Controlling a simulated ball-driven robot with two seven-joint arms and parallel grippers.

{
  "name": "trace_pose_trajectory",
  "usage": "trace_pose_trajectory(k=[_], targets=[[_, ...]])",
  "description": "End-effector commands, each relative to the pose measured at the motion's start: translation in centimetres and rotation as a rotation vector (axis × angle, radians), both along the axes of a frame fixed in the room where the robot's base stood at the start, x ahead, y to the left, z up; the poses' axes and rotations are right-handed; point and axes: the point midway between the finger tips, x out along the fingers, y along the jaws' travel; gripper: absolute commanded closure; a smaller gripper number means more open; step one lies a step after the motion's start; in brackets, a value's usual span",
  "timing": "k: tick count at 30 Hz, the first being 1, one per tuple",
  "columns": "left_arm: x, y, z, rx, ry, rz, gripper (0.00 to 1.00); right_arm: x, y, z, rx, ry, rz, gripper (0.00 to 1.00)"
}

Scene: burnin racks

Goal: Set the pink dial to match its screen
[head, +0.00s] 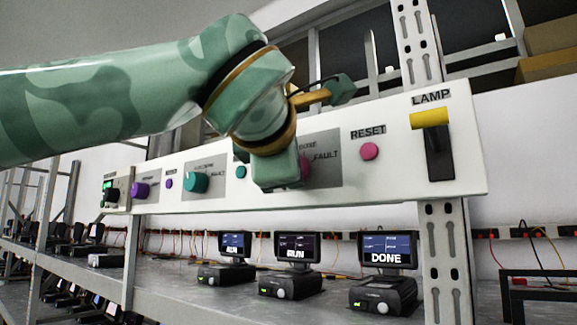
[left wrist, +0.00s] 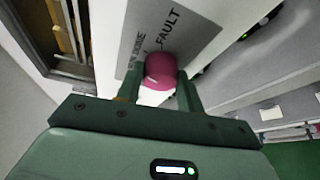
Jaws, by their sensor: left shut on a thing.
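The pink dial (left wrist: 160,70) sits on a grey label plate on the white panel, with FAULT and another, less legible word beside it. In the head view only the edge of the pink dial (head: 306,169) shows past my gripper. My left gripper (left wrist: 159,84) has one finger on each side of the dial and is shut on it; it also shows in the head view (head: 280,172). Below the panel, the right screen (head: 387,248) reads DONE, and the middle screen (head: 297,247) and left screen (head: 235,244) appear to read RUN. My right gripper is out of view.
On the white panel (head: 385,195) are a pink RESET button (head: 370,151), a yellow-handled LAMP switch (head: 431,118), a teal dial (head: 196,183) and a purple dial (head: 141,190). A perforated upright (head: 447,265) stands at the right. The screens stand on a grey shelf.

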Motion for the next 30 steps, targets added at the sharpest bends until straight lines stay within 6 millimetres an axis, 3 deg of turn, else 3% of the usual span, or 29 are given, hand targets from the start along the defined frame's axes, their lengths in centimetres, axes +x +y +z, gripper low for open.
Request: trace_pose_trajectory(k=[9, 10, 12, 23, 26, 30], targets=[[0.0, -0.1, 0.0, 0.002, -0.001, -0.001, 0.86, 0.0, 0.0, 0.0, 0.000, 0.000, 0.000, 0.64], [0.0, -0.1, 0.0, 0.002, -0.001, -0.001, 0.60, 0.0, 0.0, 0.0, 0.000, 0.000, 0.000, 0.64], [0.0, -0.1, 0.0, 0.002, -0.001, -0.001, 0.41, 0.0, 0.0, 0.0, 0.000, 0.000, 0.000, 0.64], [-0.5, 0.1, 0.0, 0.000, 0.000, -0.001, 0.41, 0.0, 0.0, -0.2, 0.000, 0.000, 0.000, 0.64], [-1.8, 0.4, 0.0, -0.001, -0.002, -0.001, 0.41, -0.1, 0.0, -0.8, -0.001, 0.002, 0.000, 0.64], [-5.1, 1.2, 0.3, 0.000, -0.004, -0.001, 0.41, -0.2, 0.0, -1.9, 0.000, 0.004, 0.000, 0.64]])
